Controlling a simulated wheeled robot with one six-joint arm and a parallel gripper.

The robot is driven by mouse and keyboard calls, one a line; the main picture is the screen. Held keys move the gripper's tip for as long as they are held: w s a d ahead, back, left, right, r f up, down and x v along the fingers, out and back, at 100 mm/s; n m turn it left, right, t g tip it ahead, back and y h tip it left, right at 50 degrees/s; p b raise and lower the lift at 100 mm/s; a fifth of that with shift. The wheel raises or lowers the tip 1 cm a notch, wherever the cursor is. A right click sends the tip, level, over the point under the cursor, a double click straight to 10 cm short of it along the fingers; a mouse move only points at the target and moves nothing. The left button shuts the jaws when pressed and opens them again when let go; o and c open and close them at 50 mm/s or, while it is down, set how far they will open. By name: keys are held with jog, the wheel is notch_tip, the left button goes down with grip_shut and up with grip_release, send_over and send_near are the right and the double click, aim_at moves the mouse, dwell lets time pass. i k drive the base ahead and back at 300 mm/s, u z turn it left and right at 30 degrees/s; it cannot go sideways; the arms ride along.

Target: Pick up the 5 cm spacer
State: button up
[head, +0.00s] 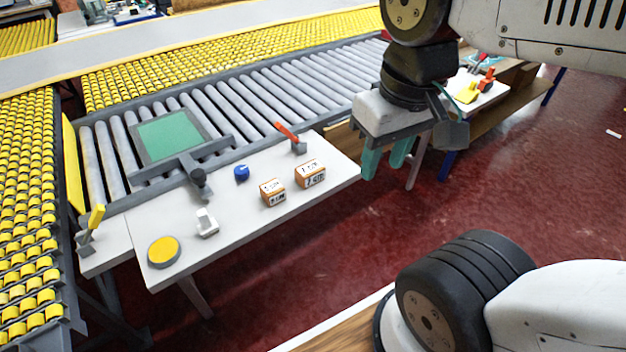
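Two orange blocks with white labels stand side by side on the white table (240,245), a smaller left block (272,192) and a larger right block (310,174). They look like the spacers. The label print is too small for me to tell surely which one reads 5 cm. My gripper (386,160) hangs to the right of both blocks, just past the table's right edge. Its two teal fingers point down with a gap between them and nothing held. It touches neither block.
On the table are a blue knob (241,173), a grey-white piece (207,223), a yellow disc (163,251) and a red-handled clamp (298,146). A dark clamp bar with a post (198,178) stands behind. A roller conveyor (250,105) runs along the back. The table's front right is clear.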

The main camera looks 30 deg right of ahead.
aim_at(272, 192)
jog(key=z, duration=2.45)
jog(key=k, duration=1.35)
jog(key=u, duration=2.5)
jog(key=i, duration=0.5)
jog(key=u, duration=0.1)
